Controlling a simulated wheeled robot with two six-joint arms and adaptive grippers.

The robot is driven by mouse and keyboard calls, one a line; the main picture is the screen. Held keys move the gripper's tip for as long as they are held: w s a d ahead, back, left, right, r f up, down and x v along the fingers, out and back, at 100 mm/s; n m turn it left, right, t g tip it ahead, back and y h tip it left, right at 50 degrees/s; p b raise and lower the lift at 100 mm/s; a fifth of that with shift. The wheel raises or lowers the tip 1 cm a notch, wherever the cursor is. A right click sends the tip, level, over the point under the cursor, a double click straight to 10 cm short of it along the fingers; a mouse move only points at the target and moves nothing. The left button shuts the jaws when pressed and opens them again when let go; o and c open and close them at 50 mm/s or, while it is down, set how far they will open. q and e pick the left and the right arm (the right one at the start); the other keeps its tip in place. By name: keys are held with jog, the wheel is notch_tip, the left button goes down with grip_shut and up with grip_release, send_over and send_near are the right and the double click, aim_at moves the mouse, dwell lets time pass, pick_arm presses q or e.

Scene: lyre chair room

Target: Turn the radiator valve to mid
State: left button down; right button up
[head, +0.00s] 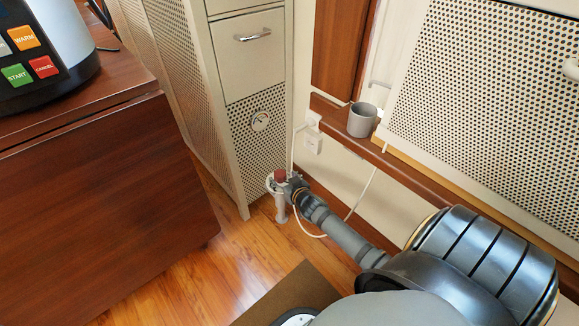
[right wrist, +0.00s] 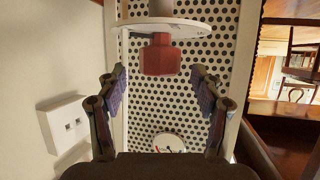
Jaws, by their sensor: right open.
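The radiator valve has a red knob (head: 280,175) low down near the floor, beside the cream perforated cabinet. In the right wrist view the red knob (right wrist: 159,56) sits against a white round disc (right wrist: 190,27). My right gripper (head: 287,185) is at the valve in the head view and partly hides it. In the right wrist view my right gripper (right wrist: 158,76) is open, one finger on each side of the knob, with clear gaps. The fingers do not appear to touch it. No pointer or scale mark on the knob can be read. My left gripper is out of view.
The perforated cabinet (head: 262,110) with a round gauge (head: 260,121) stands behind the valve. A wall socket (head: 313,143) and a white cable (head: 365,188) are close by on the right. A grey cup (head: 362,120) stands on the wooden ledge. A brown wooden cabinet (head: 105,210) fills the left.

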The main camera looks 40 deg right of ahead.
jog(key=v, duration=0.8)
jog(key=shift+s, duration=0.2)
jog(key=shift+r, duration=0.15)
